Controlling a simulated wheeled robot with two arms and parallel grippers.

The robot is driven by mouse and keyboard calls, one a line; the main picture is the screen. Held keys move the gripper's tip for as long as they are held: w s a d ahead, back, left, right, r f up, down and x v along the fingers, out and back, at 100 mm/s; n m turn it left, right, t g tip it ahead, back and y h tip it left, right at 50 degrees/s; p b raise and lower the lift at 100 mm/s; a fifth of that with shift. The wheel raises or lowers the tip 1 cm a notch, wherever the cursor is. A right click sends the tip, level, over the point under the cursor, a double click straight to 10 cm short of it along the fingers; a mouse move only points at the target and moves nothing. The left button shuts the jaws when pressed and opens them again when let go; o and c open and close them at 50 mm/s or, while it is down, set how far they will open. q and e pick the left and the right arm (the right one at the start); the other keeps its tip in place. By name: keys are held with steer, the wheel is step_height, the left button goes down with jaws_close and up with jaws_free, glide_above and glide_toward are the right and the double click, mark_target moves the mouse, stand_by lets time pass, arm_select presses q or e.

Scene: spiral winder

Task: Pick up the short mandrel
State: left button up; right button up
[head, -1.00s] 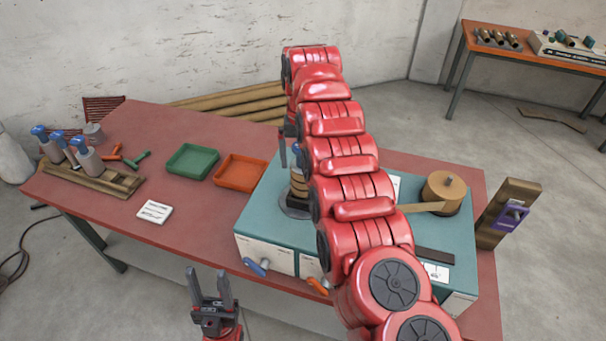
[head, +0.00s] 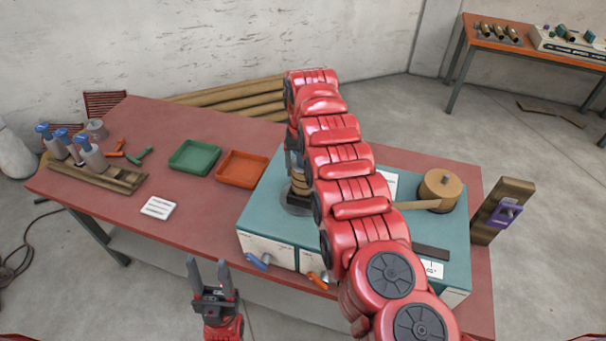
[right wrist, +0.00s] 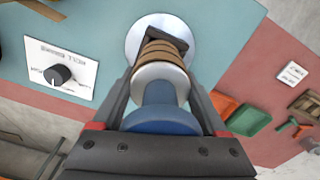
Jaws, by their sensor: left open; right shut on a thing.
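A mandrel with a blue head (right wrist: 160,122), a pale collar and brown strip (right wrist: 163,52) wound around it stands on the winder's round plate (right wrist: 143,28). My right gripper (right wrist: 162,92) is shut on its blue head from above. In the head view the wound strip (head: 299,184) shows beneath my right gripper (head: 292,160), partly hidden by my arm. Several blue-topped mandrels (head: 92,157) stand in a wooden rack (head: 120,186) at the table's left. I cannot tell which mandrel is the short one. My left gripper (head: 210,278) is open and empty before the table's front edge.
The teal winder top (head: 265,215) carries a tan roll (head: 440,190) on the right, its strip leading left. A green tray (head: 194,157) and an orange tray (head: 241,168) lie left of the winder. A white card (head: 158,207) lies nearby, with clear red tabletop around it.

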jaws_close()
steer(key=shift+r, duration=0.1)
